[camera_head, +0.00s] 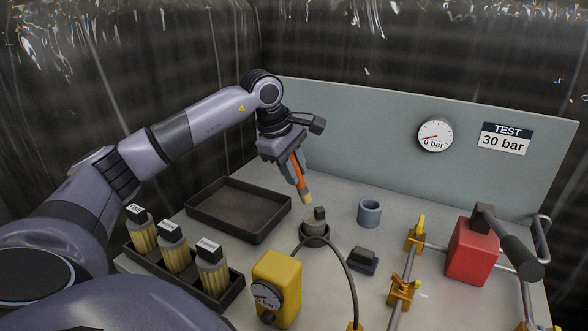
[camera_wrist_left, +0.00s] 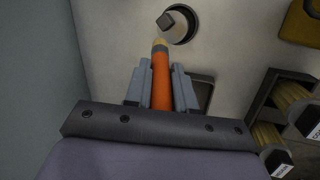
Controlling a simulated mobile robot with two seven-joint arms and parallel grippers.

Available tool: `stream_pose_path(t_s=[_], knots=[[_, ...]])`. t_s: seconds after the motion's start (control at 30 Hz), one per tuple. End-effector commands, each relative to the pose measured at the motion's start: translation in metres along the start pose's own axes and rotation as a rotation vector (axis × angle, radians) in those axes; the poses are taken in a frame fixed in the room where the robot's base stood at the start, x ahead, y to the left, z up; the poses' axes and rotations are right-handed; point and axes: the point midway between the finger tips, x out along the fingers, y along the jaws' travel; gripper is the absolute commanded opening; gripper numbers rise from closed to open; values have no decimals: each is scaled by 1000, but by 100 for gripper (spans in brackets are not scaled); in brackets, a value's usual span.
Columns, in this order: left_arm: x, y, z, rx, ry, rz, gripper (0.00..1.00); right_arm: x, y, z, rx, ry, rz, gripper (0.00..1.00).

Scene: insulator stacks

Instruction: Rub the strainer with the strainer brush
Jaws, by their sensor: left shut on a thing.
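My left gripper (camera_head: 296,170) is shut on an orange-handled brush (camera_head: 300,178) with a tan tip, which I take as the strainer brush. It points down, slightly tilted. In the left wrist view, the brush (camera_wrist_left: 160,80) sits between the fingers (camera_wrist_left: 161,88). A round dark grey piece (camera_head: 315,236) with a small dark block on top stands just below the tip; it may be the strainer. It also shows in the left wrist view (camera_wrist_left: 186,30). The tip is close to it; I cannot tell whether they touch. My right gripper is not in view.
An empty dark tray (camera_head: 226,234) lies left of the gripper. A rack (camera_head: 236,291) holds labelled bristled pieces. A yellow gauge unit (camera_head: 277,285) with a hose stands in front. A blue-grey cup (camera_head: 370,214), dark block (camera_head: 363,261) and red box (camera_head: 472,252) stand to the right.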

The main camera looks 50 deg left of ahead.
Motion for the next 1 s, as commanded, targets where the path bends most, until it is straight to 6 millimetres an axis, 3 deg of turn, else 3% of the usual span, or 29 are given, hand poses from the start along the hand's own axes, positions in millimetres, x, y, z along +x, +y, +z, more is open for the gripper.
stream_pose_path(t_s=[0.03,0.2,0.6,1.0], knots=[[-10,4,2,0,0,1,0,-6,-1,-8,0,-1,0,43],[-25,9,3,0,-1,1,0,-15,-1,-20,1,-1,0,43],[-26,9,4,0,-1,1,0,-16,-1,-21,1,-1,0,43],[-55,19,7,0,-1,1,0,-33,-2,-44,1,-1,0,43]])
